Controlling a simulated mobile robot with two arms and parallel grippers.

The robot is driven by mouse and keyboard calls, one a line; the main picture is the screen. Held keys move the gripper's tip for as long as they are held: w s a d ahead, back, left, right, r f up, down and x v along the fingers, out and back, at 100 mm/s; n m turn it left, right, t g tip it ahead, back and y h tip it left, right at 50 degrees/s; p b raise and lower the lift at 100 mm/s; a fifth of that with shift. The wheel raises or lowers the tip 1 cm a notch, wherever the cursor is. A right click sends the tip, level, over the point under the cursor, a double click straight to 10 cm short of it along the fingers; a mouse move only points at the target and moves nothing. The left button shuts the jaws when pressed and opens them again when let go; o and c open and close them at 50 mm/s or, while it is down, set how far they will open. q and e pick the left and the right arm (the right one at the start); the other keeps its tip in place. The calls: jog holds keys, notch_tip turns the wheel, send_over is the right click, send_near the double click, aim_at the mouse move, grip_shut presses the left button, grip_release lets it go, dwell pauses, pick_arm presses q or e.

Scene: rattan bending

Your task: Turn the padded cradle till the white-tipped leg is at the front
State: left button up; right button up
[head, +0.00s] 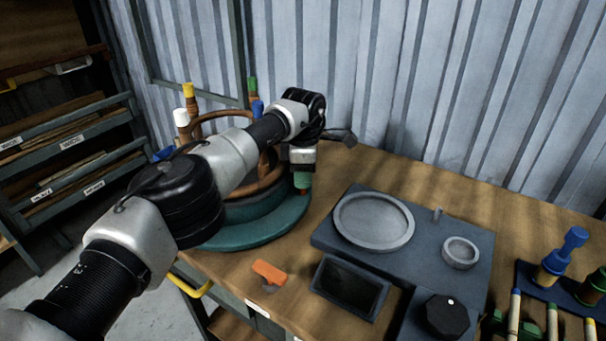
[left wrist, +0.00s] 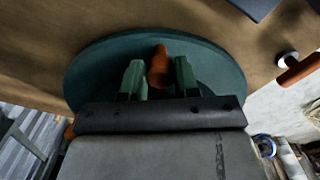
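The padded cradle (head: 262,229) is a round teal turntable at the table's left end, with a brown rattan frame (head: 208,118) on it. The white-tipped leg (head: 181,120) stands at its left side, near a yellow-tipped leg (head: 188,95). Green-tipped (head: 252,86) and blue-tipped (head: 257,108) legs stand farther right. My left arm hides much of the frame. My left gripper (head: 303,182) is down at the cradle's right edge. In the left wrist view, its green fingers (left wrist: 160,78) flank an orange-brown peg (left wrist: 159,64); whether they grip it is unclear. My right gripper is out of view.
A dark fixture plate with a round ring (head: 374,220) and a smaller ring (head: 460,251) lies right of the cradle. An orange object (head: 270,272) and a dark-screened panel (head: 350,285) are near the front edge. Colour-ended rods lie far right. A corrugated wall stands behind.

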pick_arm(q)
jog(key=o, duration=0.4)
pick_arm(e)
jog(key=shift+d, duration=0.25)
pick_arm(q)
notch_tip(320, 180, up, 10)
jog(key=shift+f+p, duration=0.1)
jog(key=shift+p, duration=0.45)
jog(key=shift+r, duration=0.5)
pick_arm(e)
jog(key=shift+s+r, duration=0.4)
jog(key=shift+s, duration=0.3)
